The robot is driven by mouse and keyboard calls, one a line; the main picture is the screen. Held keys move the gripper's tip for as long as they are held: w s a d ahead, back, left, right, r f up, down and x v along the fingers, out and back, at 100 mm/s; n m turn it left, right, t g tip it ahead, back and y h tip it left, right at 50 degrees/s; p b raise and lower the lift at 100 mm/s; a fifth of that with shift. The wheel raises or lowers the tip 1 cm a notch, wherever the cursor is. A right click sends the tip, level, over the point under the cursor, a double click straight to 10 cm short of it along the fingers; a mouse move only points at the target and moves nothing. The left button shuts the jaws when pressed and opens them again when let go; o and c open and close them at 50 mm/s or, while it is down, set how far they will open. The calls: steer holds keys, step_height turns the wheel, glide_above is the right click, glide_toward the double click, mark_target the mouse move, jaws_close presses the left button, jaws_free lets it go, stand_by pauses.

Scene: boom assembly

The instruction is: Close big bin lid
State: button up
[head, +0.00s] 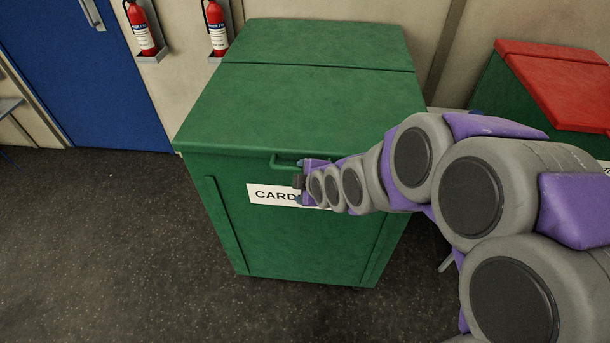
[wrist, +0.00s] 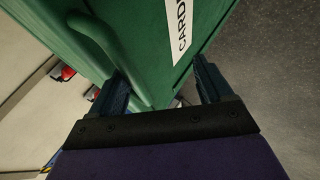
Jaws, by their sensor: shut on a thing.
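The big green bin (head: 300,235) stands in the middle of the head view, with a white label starting "CARD" (head: 268,194) on its front. Its green lid (head: 305,108) lies flat over the top, and I see no clear gap along its front edge. A green handle (head: 287,162) sits at the lid's front edge. It also shows in the wrist view as a curved bar (wrist: 97,48). My gripper (head: 303,182) is at the handle, in front of the bin, and is shut on it. In the wrist view, the fingers (wrist: 160,88) stand apart and the exact contact is partly hidden.
A second bin with a red lid (head: 560,80) stands at the right. Two fire extinguishers (head: 141,28) (head: 216,28) hang on the wall behind, beside a blue door (head: 85,75). The dark floor (head: 110,240) at the left is clear.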

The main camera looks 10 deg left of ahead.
steer(key=shift+f, duration=0.25)
steer(key=shift+c, duration=1.3)
steer(key=shift+w+r, duration=0.1)
steer(key=shift+w, duration=0.05)
steer(key=shift+r, duration=0.15)
steer(key=p+v, duration=0.1)
steer(key=v, duration=1.6)
steer(key=shift+r+p, duration=0.3)
steer(key=shift+p, duration=0.05)
steer(key=shift+w+a, duration=0.1)
